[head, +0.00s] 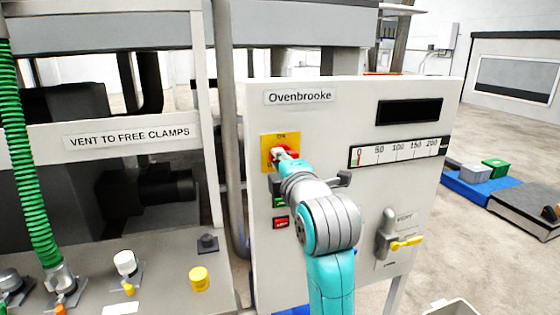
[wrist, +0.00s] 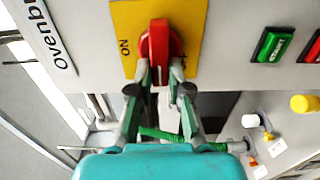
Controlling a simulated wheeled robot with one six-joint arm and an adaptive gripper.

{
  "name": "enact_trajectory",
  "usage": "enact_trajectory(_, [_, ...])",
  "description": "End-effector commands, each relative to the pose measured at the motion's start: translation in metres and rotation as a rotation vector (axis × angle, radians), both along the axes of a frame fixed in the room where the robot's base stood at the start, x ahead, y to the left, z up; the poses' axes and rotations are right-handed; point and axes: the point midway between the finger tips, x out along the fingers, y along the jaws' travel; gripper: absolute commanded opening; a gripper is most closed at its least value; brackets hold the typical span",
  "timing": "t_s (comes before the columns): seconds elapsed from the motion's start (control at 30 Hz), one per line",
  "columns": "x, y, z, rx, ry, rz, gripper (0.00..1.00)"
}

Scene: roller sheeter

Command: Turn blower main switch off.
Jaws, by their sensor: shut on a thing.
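The blower main switch is a red rotary handle (wrist: 159,42) on a yellow plate (wrist: 122,20) marked ON. In the head view, the yellow plate (head: 267,141) is on the upper left of the Ovenbrooke panel, with ON at its top. The red handle (head: 287,151) shows there just beyond my gripper. In the wrist view, my gripper (wrist: 160,72) has a fingertip on each side of the handle's near end and is shut on it. My gripper and wrist hide the plate's lower right in the head view. The handle's exact angle is hard to tell.
Green (wrist: 270,45) and red (head: 281,222) push buttons sit below the switch. A grey lever with a yellow handle (head: 406,242) is at the panel's lower right. A 0–200 scale (head: 398,152) and a dark display (head: 409,112) are above. A green hose (head: 33,180) hangs at left.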

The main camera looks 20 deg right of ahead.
Motion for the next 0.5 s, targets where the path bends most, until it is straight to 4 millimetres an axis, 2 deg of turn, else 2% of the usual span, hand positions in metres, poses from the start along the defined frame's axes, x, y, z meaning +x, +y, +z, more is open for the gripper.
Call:
enact_trajectory(0.23, [0.0002,0.0005,-0.0017,-0.001,0.004,0.001,0.0])
enact_trajectory(0.27, [0.0002,0.0005,-0.0017,-0.001,0.004,0.001,0.2])
enact_trajectory(0.33, [0.0002,0.0005,-0.0018,-0.001,0.005,0.001,0.38])
enact_trajectory(0.37, [0.0002,0.0005,-0.0017,0.0,0.004,0.001,0.43])
enact_trajectory(0.5, [0.0001,0.0003,-0.0011,0.0,0.003,0.001,0.43])
